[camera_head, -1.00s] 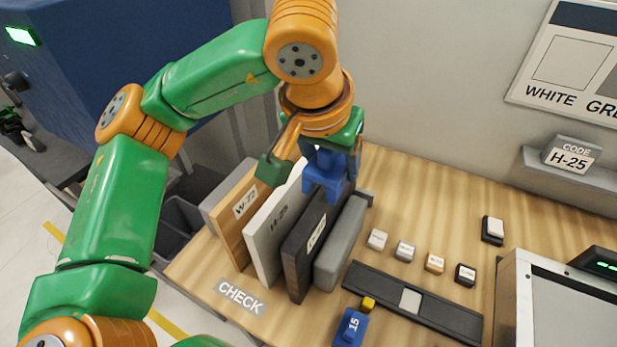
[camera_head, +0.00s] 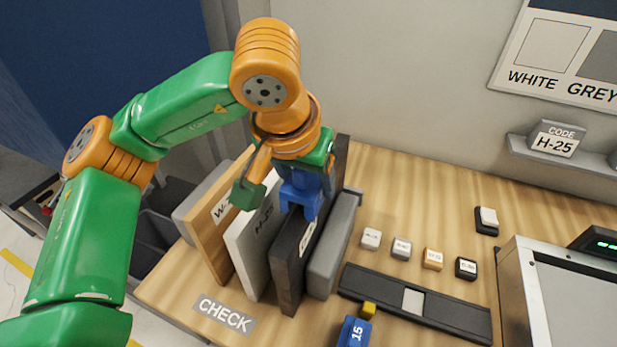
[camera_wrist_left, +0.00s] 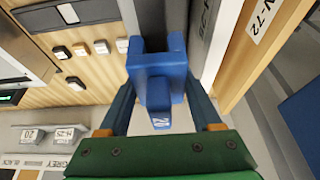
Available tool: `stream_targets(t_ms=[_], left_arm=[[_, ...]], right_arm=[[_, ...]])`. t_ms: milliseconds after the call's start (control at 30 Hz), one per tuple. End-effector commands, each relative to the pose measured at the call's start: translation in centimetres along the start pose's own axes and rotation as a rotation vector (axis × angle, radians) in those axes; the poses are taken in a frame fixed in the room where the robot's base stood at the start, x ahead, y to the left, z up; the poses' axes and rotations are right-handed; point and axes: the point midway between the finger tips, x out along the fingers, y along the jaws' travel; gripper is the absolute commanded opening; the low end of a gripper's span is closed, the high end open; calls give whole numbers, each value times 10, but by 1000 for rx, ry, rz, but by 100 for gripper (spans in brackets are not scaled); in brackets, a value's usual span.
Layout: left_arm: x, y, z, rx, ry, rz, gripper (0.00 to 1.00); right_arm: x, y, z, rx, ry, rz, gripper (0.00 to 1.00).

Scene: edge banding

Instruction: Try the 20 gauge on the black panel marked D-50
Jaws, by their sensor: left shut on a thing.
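My left gripper (camera_head: 303,178) is shut on the blue 20 gauge (camera_head: 300,202), over the top edge of the black panel (camera_head: 288,268). The panel stands upright on the bench; its white label is too small to read surely. In the left wrist view the gauge (camera_wrist_left: 158,92) shows its "20", and my left gripper (camera_wrist_left: 158,100) has a finger on either side of it. The gauge's two prongs appear to lie either side of the panel edge (camera_wrist_left: 151,18); how deep they sit, I cannot tell. My right gripper is not in view.
The white H-25 panel (camera_head: 250,250) and wooden W-72 panel (camera_head: 214,228) stand close on the left, a grey block (camera_head: 331,250) on the right. Several small labelled blocks (camera_head: 402,248), a dark rail (camera_head: 440,312) and a blue 15 gauge (camera_head: 353,332) lie to the right.

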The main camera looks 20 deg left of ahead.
Motion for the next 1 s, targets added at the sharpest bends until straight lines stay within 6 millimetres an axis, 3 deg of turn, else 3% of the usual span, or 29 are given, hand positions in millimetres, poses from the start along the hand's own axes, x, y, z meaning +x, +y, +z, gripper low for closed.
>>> stream_targets(t_ms=[1000], left_arm=[[8, 0, 3, 0, 0, 0, 0]], right_arm=[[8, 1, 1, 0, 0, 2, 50]])
